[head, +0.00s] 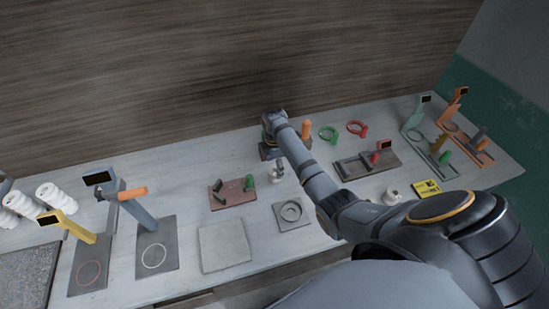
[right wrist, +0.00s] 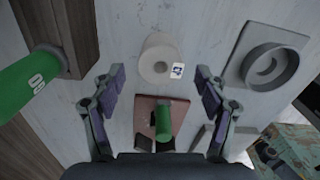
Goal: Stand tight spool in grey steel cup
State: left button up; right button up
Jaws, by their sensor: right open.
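A pale round spool (right wrist: 160,58) with a small printed tag stands on the bench, seen from above in the right wrist view. In the head view the spool (head: 275,174) shows just below my right gripper (head: 272,156). My right gripper (right wrist: 159,73) is open, with one finger on each side of the spool's lower edge in the picture; nothing is visibly gripped. The grey round cup (right wrist: 268,65) sits on a square grey plate to the spool's right. In the head view the cup (head: 290,211) looks empty. My left gripper is out of view.
A red-brown board with a green peg (right wrist: 162,122) lies close to the spool. A large green cylinder (right wrist: 28,88) is at the wrist view's left. Another small white piece (head: 392,195) lies by a yellow card (head: 425,189). A bare grey slab (head: 224,246) lies left of the cup.

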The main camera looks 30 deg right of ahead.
jog(key=shift+o, duration=0.4)
notch_tip(320, 180, up, 7)
jog(key=shift+b, duration=0.45)
jog(key=shift+f+m+b, duration=0.1)
jog(key=shift+m+b, duration=0.3)
jog(key=shift+m, duration=0.7)
jog(key=m, duration=0.4)
send_over(275, 170)
notch_tip(275, 170, down, 5)
jog(key=f, duration=0.1)
jog(key=f+p, duration=0.1)
jog(key=f, duration=0.1)
jog(key=s+f+p, duration=0.1)
jog(key=shift+a+f, duration=0.15)
jog(key=shift+a, duration=0.2)
jog(key=shift+f, duration=0.45)
jog(key=shift+c, duration=0.4)
